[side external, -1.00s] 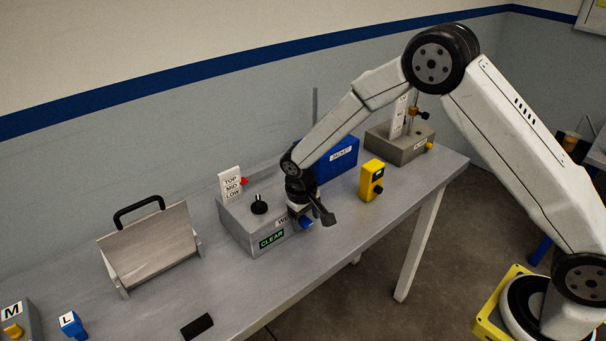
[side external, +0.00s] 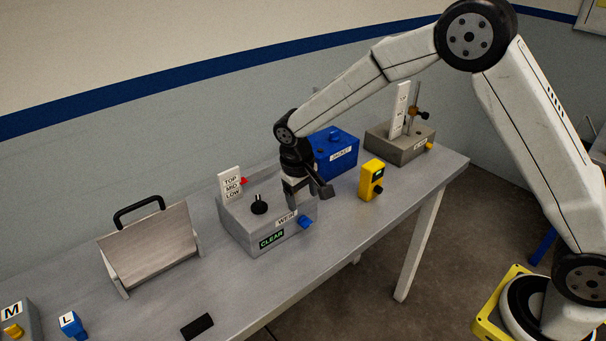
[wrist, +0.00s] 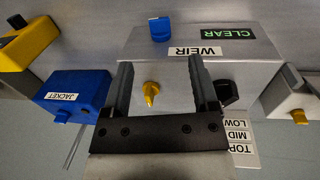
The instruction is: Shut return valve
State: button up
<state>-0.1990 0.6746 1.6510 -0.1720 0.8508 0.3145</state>
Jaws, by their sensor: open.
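The grey box labelled WEIR (side external: 240,228) stands on the bench, also seen in the wrist view (wrist: 240,75). It carries a blue knob (side external: 305,222) at its front, a black knob (side external: 259,205) and a yellow knob (wrist: 151,93) on top. The blue knob also shows in the wrist view (wrist: 159,29). No label naming a return valve is readable. My gripper (side external: 305,200) is open and empty above the right part of the box. In the wrist view, the yellow knob lies between my fingers (wrist: 161,62); contact cannot be told. The yellow knob is hidden in the side view.
A blue JACKET box (side external: 335,160) and a yellow box (side external: 371,181) stand to the right. A TOP/MID/LOW plate (side external: 231,184) stands at the back of the grey box. A metal holder (side external: 150,245) with a black handle stands left. The bench front is mostly clear.

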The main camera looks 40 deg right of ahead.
aim_at(305, 222)
jog(key=shift+d, duration=0.15)
jog(key=shift+s+d+f+t+h, duration=0.1)
jog(key=shift+s+d+t+h, duration=0.2)
jog(key=shift+t, duration=0.3)
jog(key=shift+s+a+f+t+y, duration=0.1)
jog(key=shift+s+a+t+y, duration=0.1)
jog(key=shift+s+t, duration=0.6)
jog(key=shift+s+a+f+t+y, duration=0.1)
jog(key=shift+s+a+t+y, duration=0.1)
jog(key=shift+s+t, duration=0.55)
jog(key=shift+w+f, duration=0.15)
jog(key=shift+w, duration=0.1)
jog(key=shift+x, duration=3.75)
jog(key=shift+w, duration=0.1)
